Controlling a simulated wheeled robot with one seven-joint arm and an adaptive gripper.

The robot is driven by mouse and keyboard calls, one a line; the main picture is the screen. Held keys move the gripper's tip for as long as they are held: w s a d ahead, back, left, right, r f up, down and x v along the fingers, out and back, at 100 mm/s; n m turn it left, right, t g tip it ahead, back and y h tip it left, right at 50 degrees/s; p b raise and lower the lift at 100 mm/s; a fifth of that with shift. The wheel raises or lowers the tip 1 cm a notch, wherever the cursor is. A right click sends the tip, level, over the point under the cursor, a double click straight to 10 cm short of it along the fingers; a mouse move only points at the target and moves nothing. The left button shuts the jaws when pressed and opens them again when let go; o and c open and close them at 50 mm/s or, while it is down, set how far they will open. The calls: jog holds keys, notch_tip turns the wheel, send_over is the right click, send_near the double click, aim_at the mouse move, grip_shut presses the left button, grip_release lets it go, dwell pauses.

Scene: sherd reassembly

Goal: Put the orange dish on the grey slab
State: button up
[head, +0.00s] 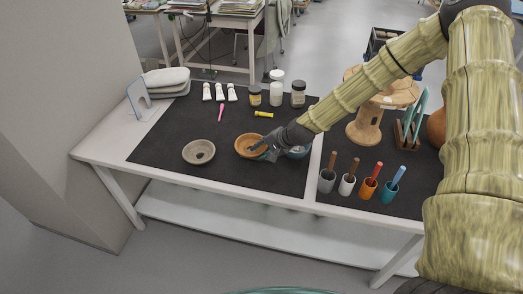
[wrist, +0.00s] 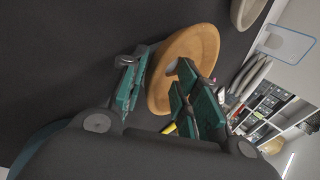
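The orange dish (head: 247,147) is a shallow round dish lying on the dark mat, left of my gripper (head: 263,148) in the head view. In the wrist view the dish (wrist: 190,58) fills the middle, and my gripper (wrist: 160,66) is open at its near rim. One finger is outside the rim and the other is over the dish; contact cannot be told. Pale grey slabs (head: 166,82) lie stacked at the back left of the table, with nothing seen on top. They also show at the right of the wrist view (wrist: 254,76).
A grey bowl (head: 199,152) sits left of the dish. A blue bowl (head: 298,152) is partly hidden under my wrist. White tubes (head: 220,92), jars (head: 276,92) and a pink tool (head: 221,113) stand or lie behind. Cups with tools (head: 347,184) stand at the right. The mat's front left is clear.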

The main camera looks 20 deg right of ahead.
jog(key=v, duration=1.1)
jog(key=shift+s+d+r+b, duration=0.15)
jog(key=shift+s+r+b, duration=0.1)
jog(key=shift+b, duration=0.2)
